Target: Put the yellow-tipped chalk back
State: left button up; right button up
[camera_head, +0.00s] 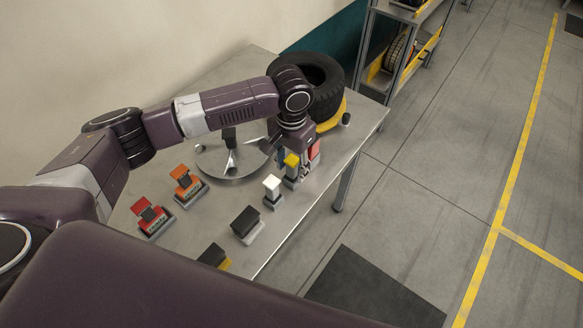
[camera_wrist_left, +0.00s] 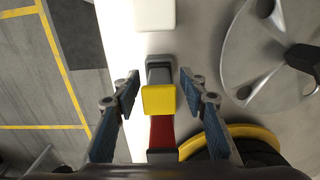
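The yellow-tipped chalk (camera_head: 291,160) stands near the right edge of the metal table, with a grey holder at its foot. Its square yellow tip also shows in the left wrist view (camera_wrist_left: 158,100). My left gripper (camera_head: 294,154) is above and around it. In the wrist view its two blue-padded fingers (camera_wrist_left: 160,93) are apart, one on each side of the yellow tip, with a visible gap on both sides. A grey holder (camera_wrist_left: 160,68) shows just beyond the tip. My right gripper is not in view.
A white-tipped block (camera_head: 272,184) stands close by, and a red one (camera_head: 314,150) is on the other side. A metal wheel rim (camera_head: 228,165) and a tyre (camera_head: 318,80) are behind. Orange, red and black blocks stand in holders to the left and front.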

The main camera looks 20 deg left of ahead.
pick_arm(q)
notch_tip(320, 180, up, 12)
jog(key=shift+d+f+b, duration=0.1)
jog(key=shift+b, duration=0.7)
